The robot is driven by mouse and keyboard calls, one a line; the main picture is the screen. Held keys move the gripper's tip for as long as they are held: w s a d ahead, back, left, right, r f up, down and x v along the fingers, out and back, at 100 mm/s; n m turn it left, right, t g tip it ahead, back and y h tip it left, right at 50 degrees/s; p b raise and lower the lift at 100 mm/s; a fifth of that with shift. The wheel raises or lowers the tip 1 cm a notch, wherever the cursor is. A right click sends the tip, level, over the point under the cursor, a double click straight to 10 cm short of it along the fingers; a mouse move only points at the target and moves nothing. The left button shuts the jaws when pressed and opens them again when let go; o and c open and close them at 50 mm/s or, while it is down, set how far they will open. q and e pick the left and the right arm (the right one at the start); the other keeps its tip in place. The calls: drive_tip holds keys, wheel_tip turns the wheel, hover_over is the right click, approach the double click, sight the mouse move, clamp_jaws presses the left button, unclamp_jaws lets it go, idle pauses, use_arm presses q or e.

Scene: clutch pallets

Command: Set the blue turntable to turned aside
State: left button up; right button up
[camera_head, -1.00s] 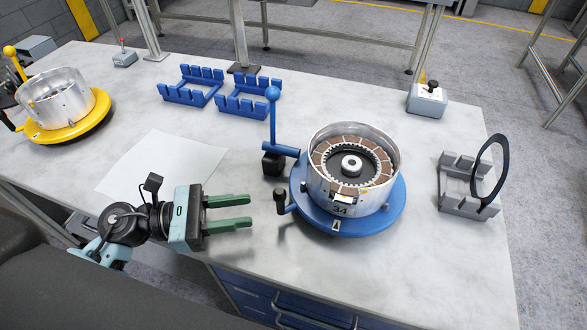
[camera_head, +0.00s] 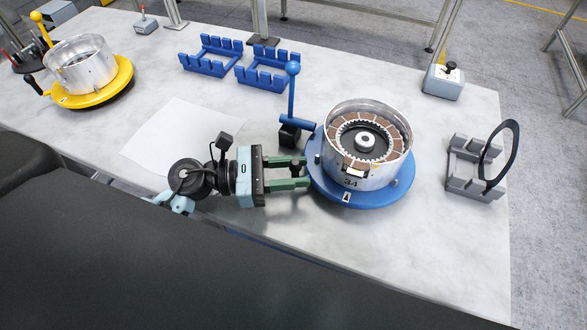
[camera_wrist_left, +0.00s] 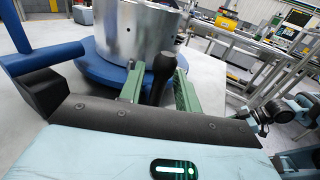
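The blue turntable (camera_head: 352,192) carries a round metal housing (camera_head: 352,177) with a brown-segmented ring inside. Its dark upright handle (camera_head: 297,169) is at the left rim. My left gripper (camera_head: 299,172) has its two green fingers on either side of this handle, open. In the left wrist view the handle (camera_wrist_left: 161,78) stands between the spread fingers (camera_wrist_left: 158,90), with a visible gap at its left; contact with the right finger is unclear. The fingertips reach the turntable's edge.
A blue ball-topped lever (camera_head: 291,95) stands behind the handle. Blue racks (camera_head: 210,58), a yellow turntable (camera_head: 97,95), a grey switch box (camera_head: 443,84) and a grey stand with a black ring (camera_head: 475,172) are also on the table. A white sheet (camera_head: 178,137) lies left.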

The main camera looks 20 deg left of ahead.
use_arm(q)
drive_tip(key=shift+w+d, duration=0.1)
drive_tip(key=shift+d, duration=0.1)
clamp_jaws()
idle(0.6)
